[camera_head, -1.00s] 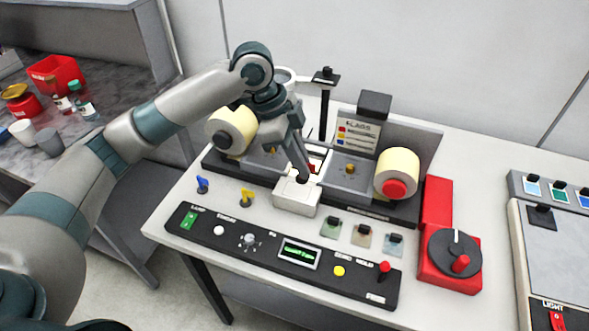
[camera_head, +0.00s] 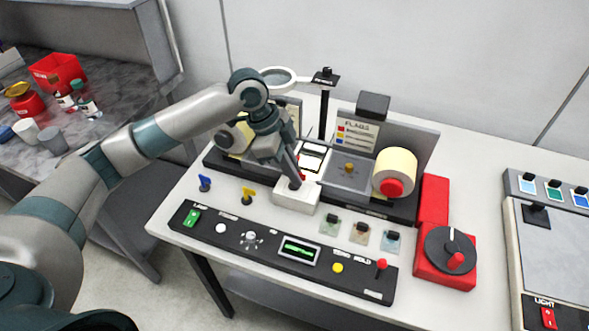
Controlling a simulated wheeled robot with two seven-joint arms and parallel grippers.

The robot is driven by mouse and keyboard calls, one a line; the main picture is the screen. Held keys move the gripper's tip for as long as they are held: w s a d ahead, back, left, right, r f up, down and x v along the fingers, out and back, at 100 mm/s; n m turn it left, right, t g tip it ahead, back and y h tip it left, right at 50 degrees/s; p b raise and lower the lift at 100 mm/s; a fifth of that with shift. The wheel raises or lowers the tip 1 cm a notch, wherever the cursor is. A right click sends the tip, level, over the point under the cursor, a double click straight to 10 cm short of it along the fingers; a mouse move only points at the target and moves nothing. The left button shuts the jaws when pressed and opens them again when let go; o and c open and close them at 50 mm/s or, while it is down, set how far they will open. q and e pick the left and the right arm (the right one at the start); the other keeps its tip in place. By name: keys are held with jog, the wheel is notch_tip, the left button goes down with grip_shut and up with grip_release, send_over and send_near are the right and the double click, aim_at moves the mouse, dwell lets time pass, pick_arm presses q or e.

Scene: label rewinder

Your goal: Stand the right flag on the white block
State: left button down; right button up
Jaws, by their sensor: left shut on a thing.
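The white block (camera_head: 290,199) stands on the table in front of the label rewinder. My left gripper (camera_head: 296,183) is shut at the block's top, with a small bit of red (camera_head: 302,178), seemingly the red flag, showing at its fingertips. The fingers hide most of it, and I cannot tell whether its foot touches the block. A blue flag (camera_head: 204,183) and a yellow flag (camera_head: 248,195) stand on the table to the left. My right gripper is not in view.
The flags card (camera_head: 356,134) stands behind the block. Label rolls flank the rewinder, one at the right (camera_head: 395,172). A black control panel (camera_head: 285,250) lies in front, with several small clipped swatches behind it. A red dial box (camera_head: 445,255) stands at the right.

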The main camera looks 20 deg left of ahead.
pick_arm(q)
jog(key=shift+f, duration=0.25)
jog(key=c, duration=2)
grip_release()
jog(key=shift+o, duration=0.5)
jog(key=b+v, duration=0.3)
jog(key=v, duration=0.9)
jog(key=shift+r, duration=0.2)
jog(key=shift+d, duration=0.1)
